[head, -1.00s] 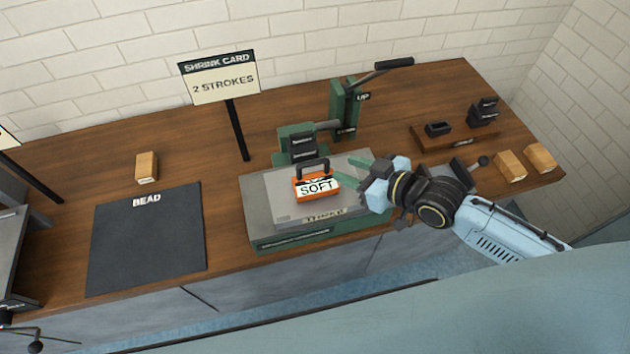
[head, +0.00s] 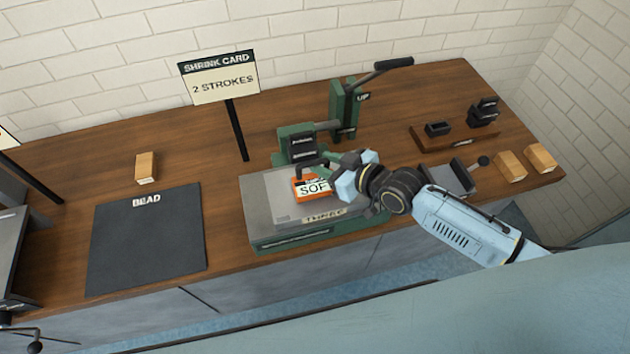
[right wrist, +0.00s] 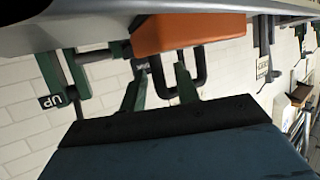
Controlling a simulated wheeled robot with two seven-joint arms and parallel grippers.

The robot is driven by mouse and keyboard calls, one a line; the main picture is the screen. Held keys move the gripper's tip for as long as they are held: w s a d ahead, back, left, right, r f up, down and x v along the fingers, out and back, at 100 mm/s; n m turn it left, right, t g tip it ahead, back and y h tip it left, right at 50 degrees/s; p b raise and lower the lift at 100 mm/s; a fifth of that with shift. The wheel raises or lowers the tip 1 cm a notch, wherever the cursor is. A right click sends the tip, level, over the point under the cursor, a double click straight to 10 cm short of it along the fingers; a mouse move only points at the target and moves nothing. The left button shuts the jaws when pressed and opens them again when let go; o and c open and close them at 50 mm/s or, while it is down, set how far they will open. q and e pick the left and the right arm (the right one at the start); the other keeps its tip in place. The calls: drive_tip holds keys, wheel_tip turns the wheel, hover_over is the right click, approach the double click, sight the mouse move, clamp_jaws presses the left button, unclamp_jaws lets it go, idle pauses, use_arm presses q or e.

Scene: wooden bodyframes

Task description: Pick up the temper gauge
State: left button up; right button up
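The temper gauge is an orange block (head: 300,196) with a white label, partly covered in the head view, and a black handle (head: 308,164) on top. It rests on the grey plate (head: 263,210) of the green-sided machine. My right gripper (head: 322,166) is at the handle, coming from the right. In the right wrist view the orange block (right wrist: 190,32) and its handle (right wrist: 201,72) show beyond the green fingers (right wrist: 160,88). The fingers are apart, one overlapping the handle loop and one beside it. Contact cannot be told. My left gripper is not in view.
A green press with a lever (head: 345,105) stands behind the plate. A shrink card sign (head: 225,80) reads 2 strokes. A dark mat (head: 148,245) lies left. Wooden blocks (head: 510,166) and a small wooden stand (head: 437,142) are at the right.

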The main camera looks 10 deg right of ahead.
clamp_jaws()
drive_tip(key=shift+r, duration=0.15)
